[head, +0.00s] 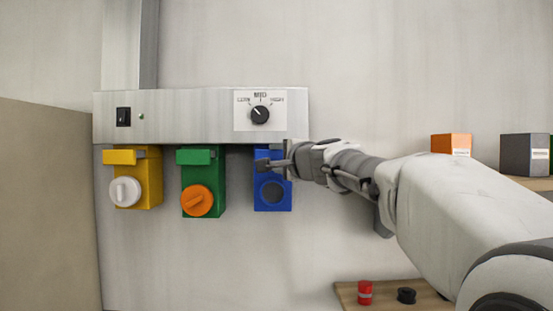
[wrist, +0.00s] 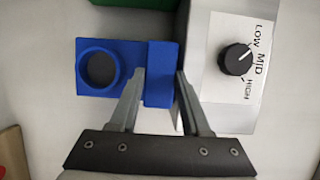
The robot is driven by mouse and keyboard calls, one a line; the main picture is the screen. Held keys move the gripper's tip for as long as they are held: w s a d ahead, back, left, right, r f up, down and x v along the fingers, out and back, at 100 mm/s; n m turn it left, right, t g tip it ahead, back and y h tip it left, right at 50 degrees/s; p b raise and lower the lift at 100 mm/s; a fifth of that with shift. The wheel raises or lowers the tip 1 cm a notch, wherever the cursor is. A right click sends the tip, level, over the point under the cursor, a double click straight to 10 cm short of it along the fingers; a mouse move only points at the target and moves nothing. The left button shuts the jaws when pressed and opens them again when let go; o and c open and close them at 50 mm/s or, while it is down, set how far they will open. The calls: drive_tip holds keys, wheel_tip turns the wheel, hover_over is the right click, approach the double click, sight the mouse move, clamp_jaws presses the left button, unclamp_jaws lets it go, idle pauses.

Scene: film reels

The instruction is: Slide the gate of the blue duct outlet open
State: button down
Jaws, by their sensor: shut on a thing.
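The blue duct outlet (head: 273,190) hangs under the grey duct box, to the right of the green outlet. Its round port (wrist: 99,68) has no cap and looks dark inside. The blue gate tab (wrist: 162,75) sticks out at the end of the outlet nearest the box. My gripper (head: 275,163) reaches in from the right and is shut on the gate tab. In the wrist view, the gripper's fingers (wrist: 161,80) stand one on each side of the tab. How far the gate is slid is hard to tell.
A yellow outlet (head: 149,191) with a white cap (head: 125,191) and a green outlet (head: 188,176) with an orange cap (head: 198,201) hang to the left. The duct box (head: 190,105) above carries a black knob (head: 260,115) and a switch (head: 123,117). Shelves are at right.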

drive_tip(key=shift+s, duration=0.1)
drive_tip(key=s+b, duration=0.1)
drive_tip(key=s, duration=0.5)
drive_tip(key=shift+f+b, duration=0.1)
drive_tip(key=shift+b, duration=0.2)
drive_tip(key=c, duration=0.8)
unclamp_jaws()
drive_tip(key=o, duration=0.4)
drive_tip(key=shift+s, duration=0.2)
drive_tip(key=shift+o, duration=0.2)
drive_tip(key=shift+w, duration=0.1)
